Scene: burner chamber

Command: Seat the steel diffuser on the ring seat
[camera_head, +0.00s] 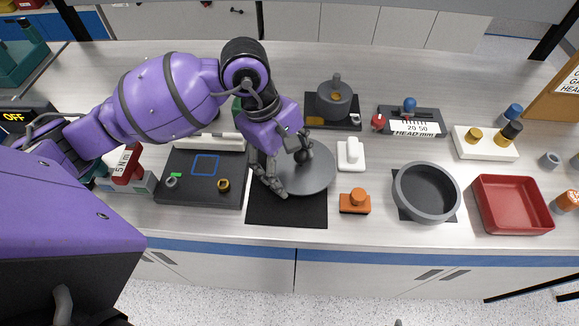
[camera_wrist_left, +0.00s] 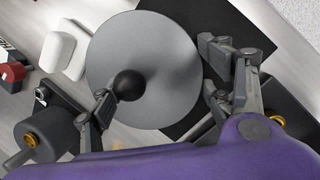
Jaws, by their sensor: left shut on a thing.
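The steel diffuser (camera_head: 318,180) is a flat grey disc with a dark ball knob, over a black mat (camera_head: 287,213) left of centre. My left gripper (camera_head: 286,168) is above it, shut on the diffuser at its knob. In the left wrist view one finger of the gripper (camera_wrist_left: 160,70) is against the knob (camera_wrist_left: 128,86) and the disc (camera_wrist_left: 168,75) looks flat. I cannot tell whether the disc touches the mat. A grey round walled part with a dark inside, seemingly the ring seat (camera_head: 455,202), stands empty to the right.
Between diffuser and ring seat are a white block with a knob (camera_head: 350,155) and an orange block (camera_head: 355,202). A red tray (camera_head: 513,204) is at the right, and a dark panel (camera_head: 202,190) at the left.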

